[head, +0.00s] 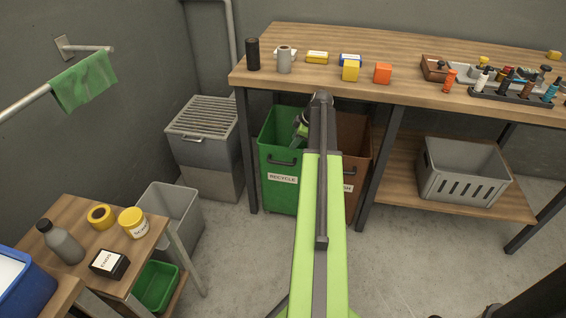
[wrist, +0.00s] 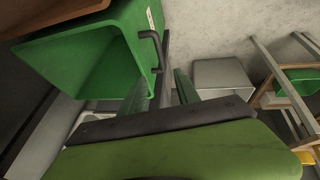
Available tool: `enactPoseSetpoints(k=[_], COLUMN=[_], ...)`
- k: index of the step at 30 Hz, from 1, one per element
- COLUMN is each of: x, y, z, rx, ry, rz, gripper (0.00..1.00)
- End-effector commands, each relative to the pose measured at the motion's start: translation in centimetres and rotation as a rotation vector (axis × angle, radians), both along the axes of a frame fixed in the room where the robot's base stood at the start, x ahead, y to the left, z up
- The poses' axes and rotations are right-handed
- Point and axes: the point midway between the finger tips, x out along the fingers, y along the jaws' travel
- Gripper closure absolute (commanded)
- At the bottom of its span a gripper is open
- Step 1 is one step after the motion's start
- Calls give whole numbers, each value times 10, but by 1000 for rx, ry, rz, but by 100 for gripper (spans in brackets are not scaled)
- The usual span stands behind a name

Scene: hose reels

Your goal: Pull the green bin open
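The green bin (head: 279,195) stands under the workbench, with a RECYCLE label and a dark bar handle (head: 281,162) on its front. In the wrist view the bin (wrist: 75,58) fills the upper left, and its handle (wrist: 150,42) lies just beyond my fingertips. My gripper (wrist: 160,88) is open, its two fingers apart. The handle does not appear to be gripped; whether a finger touches it I cannot tell. In the head view my gripper (head: 301,127) shows by the bin's upper right, partly hidden by my arm.
A brown bin (head: 354,145) stands right of the green one, partly behind my arm. A table leg (head: 247,160) is close on the left. The workbench top (head: 310,40) overhangs both bins. A grey crate (head: 462,170) sits on the lower shelf. The floor in front is clear.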

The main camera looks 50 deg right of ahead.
Motion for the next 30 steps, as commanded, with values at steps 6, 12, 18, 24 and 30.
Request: enactPoseSetpoints(k=[6, 12, 18, 24, 30], x=[19, 38, 58, 69, 70], y=[2, 4, 7, 9, 10], z=[-48, -91, -131, -149, -147], rx=[0, 0, 1, 1, 1], ry=[1, 0, 1, 1, 1], rz=[1, 2, 2, 2, 2], gripper=[62, 62, 62, 62, 62])
